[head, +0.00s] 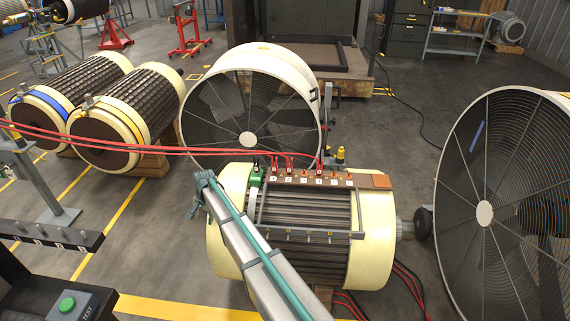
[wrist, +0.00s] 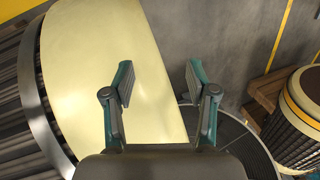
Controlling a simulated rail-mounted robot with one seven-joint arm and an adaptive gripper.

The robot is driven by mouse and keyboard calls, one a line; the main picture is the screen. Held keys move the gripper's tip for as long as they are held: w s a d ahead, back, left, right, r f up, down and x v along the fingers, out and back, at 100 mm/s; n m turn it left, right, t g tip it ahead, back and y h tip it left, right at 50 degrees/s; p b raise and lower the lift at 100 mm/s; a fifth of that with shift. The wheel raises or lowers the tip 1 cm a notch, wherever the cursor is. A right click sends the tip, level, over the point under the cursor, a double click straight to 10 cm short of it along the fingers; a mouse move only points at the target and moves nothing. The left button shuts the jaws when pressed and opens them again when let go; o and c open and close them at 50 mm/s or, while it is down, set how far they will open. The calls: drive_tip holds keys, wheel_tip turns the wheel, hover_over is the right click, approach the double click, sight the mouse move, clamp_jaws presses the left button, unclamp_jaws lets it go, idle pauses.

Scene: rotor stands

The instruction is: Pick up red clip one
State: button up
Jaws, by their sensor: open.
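Several red clips with red cables stand along the terminal strip (head: 304,180) on top of the cream-ended rotor (head: 375,235) in the head view. The leftmost red clip (head: 274,164) is by the leftmost tag, whose number is too small to read surely. My gripper (wrist: 160,82) is open and empty in the wrist view, over the rotor's cream end (wrist: 100,70) and the floor. In the head view my arm's end is to the left of the clips, over the rotor's left end; the fingers are not clear there. No clip shows in the wrist view.
A green clip (head: 256,176) is left of the red clips. Red cables (head: 150,149) run left from the strip. A large round fan (head: 250,105) stands behind, and another fan (head: 510,200) at the right. Two more rotors (head: 125,118) lie at the left.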

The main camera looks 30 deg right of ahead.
drive_tip(key=w+d+r+m, duration=0.1)
drive_tip(key=w+d+r, duration=0.1)
drive_tip(key=d, duration=0.1)
drive_tip(key=w+d+r+m, duration=0.1)
drive_tip(key=d+r, duration=0.1)
drive_tip(key=shift+w+d+m+h+p, duration=0.2)
drive_tip(key=shift+w+m+h+p, duration=0.1)
drive_tip(key=shift+w+p, duration=0.05)
drive_tip(key=w+d+r+m+p, duration=0.15)
drive_tip(key=d+r+m, duration=0.3)
drive_tip(key=d, duration=0.45)
drive_tip(key=w+d+r+m, duration=0.3)
drive_tip(key=d+r, duration=0.3)
drive_tip(key=d, duration=0.2)
wheel_tip(320, 180, up, 6)
drive_tip(key=m+g+h+p, duration=0.1)
drive_tip(key=m+g, duration=0.1)
drive_tip(key=m, duration=0.3)
hover_over(273, 158)
drive_tip(key=shift+w+a+f, duration=0.15)
drive_tip(key=shift+w+f, duration=0.05)
drive_tip(key=shift+s+d+f, duration=0.1)
drive_tip(key=shift+d, duration=0.15)
wheel_tip(273, 158, down, 5)
drive_tip(key=shift+p, duration=0.45)
drive_tip(key=shift+d+f+p, duration=0.2)
drive_tip(key=shift+f+p, duration=0.65)
drive_tip(key=shift+f, duration=1.85)
clamp_jaws()
